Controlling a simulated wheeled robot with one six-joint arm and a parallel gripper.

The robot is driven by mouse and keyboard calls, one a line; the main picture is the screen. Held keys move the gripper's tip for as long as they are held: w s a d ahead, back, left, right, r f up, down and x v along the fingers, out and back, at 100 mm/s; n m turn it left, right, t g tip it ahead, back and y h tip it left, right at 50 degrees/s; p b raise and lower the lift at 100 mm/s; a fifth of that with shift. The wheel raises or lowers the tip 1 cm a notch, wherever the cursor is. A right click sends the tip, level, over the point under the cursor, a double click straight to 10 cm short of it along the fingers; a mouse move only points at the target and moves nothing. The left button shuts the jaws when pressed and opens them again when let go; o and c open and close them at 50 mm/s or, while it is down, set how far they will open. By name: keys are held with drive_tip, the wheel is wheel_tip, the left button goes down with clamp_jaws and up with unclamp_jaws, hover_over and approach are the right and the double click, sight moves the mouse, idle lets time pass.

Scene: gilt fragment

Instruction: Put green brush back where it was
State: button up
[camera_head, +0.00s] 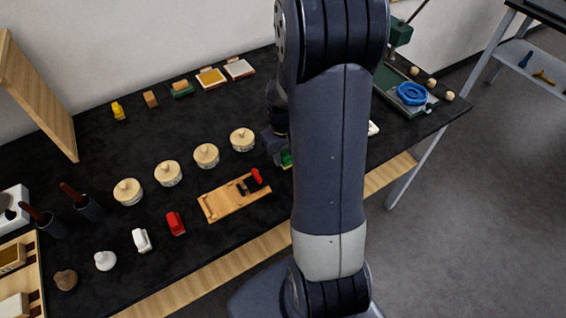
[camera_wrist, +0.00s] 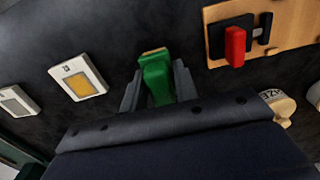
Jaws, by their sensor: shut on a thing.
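The green brush (camera_wrist: 155,78) stands between the two fingers of my gripper (camera_wrist: 157,88) in the wrist view. It has a green body with a pale yellowish strip at its far end. My gripper is shut on it. In the head view a little of the green brush (camera_head: 286,160) shows beside my arm, right of the wooden board, over the black table. My arm hides most of the gripper there. I cannot tell whether the brush touches the table.
The wooden board (camera_head: 222,206) with a dark pad and red piece lies left of the gripper. Several lidded round pots (camera_head: 168,173) stand in a row. A green tray (camera_head: 393,101) holds a blue coil (camera_head: 411,94).

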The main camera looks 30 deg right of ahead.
sight(284, 163)
drive_tip(key=shift+f, duration=1.95)
drive_tip(key=shift+f, duration=0.1)
drive_tip(key=o, duration=0.9)
drive_tip(key=shift+o, duration=0.2)
wheel_tip(284, 163, up, 12)
drive_tip(key=shift+r, duration=0.15)
